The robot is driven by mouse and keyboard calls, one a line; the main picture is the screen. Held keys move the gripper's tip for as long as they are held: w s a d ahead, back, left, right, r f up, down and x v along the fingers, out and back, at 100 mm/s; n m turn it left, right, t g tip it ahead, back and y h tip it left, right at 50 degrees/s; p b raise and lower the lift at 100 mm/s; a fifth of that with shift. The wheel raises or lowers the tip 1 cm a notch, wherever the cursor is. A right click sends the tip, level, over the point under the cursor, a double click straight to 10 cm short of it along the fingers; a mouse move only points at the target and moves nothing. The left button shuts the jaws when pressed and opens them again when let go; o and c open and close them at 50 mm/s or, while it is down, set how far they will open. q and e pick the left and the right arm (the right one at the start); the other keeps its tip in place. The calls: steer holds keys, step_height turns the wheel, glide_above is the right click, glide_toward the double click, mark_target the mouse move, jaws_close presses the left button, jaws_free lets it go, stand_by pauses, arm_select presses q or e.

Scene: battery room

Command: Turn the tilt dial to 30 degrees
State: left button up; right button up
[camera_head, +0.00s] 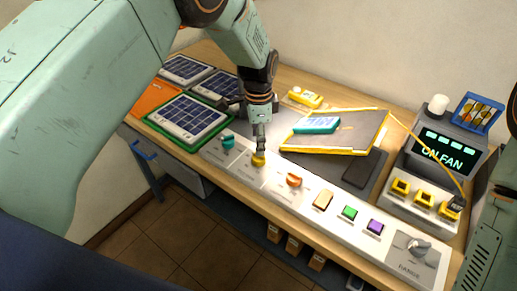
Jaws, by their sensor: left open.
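A long white control strip (325,182) runs along the front of the bench. Near its left end are a teal knob (228,141), a yellow knob (259,158) and an orange knob (294,180). The labels beside them are too small to read, so I cannot tell which is the tilt dial or its angle. My left gripper (260,146) points down right over the yellow knob, its tips at or just above the knob's top. It is open; whether it touches is unclear. My right gripper is out of view.
Solar panels (186,117) lie at the back left. A yellow-edged tilted plate (359,134) holds a teal device (316,124). Right of the orange knob are several buttons (350,212) and a large grey knob (418,245). A fan display box (440,150) stands at right.

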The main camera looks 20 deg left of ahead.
arm_select(q)
steer(key=shift+r, duration=3)
